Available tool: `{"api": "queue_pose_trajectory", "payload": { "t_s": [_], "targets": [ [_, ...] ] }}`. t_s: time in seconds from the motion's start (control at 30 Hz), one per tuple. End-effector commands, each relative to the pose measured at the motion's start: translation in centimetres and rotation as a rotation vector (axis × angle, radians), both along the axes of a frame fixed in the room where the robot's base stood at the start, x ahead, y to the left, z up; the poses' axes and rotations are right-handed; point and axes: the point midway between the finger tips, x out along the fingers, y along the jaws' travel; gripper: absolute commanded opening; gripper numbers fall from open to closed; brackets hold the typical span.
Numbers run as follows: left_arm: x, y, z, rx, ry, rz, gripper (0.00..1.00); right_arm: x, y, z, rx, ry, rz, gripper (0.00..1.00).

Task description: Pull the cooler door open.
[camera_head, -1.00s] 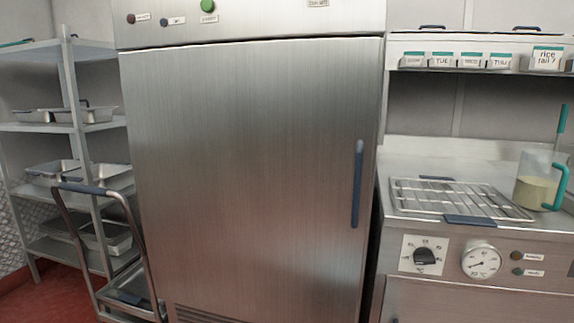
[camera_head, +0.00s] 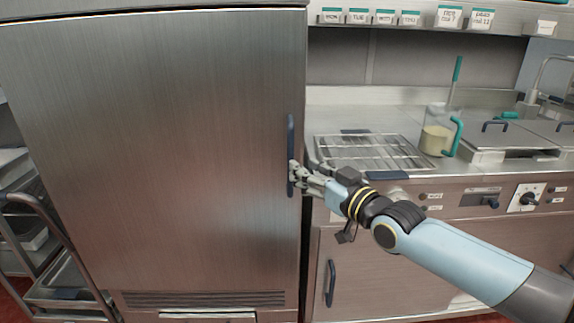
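The steel cooler door (camera_head: 160,150) fills the left half of the view and sits closed in its frame. Its upright dark blue handle (camera_head: 291,140) is at the door's right edge. My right gripper (camera_head: 296,175) reaches in from the right, with its fingers at the lower part of the handle. The fingers overlap the handle in the picture; I cannot tell whether they are closed around it. My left gripper is not in view.
A counter right of the cooler holds a wire rack (camera_head: 370,152) and a jug (camera_head: 437,138) with a teal handle, close above my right arm. A cart with a dark-gripped rail (camera_head: 45,215) stands at the left, near the door's lower left side.

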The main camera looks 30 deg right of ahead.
Motion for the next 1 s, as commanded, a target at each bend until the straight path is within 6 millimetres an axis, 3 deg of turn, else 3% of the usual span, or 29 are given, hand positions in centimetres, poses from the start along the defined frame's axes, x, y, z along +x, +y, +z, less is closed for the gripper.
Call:
{"api": "queue_pose_trajectory", "payload": {
  "t_s": [0.03,0.1,0.3,0.73,1.0],
  "targets": [
    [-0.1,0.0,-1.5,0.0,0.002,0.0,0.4,1.2,0.0,-0.6,0.0,-0.004,-0.001,0.38],
    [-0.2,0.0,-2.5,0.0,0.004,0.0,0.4,2.4,0.1,-0.7,0.0,-0.002,-0.001,0.38],
    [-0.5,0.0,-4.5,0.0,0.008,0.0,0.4,5.2,0.1,-0.6,0.001,0.0,-0.003,0.38],
    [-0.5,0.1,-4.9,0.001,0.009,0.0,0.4,6.3,0.2,-0.1,0.0,0.002,-0.002,0.38],
    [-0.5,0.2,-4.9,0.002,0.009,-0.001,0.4,6.3,0.2,-0.1,0.0,0.002,-0.002,0.04]
  ]
}}
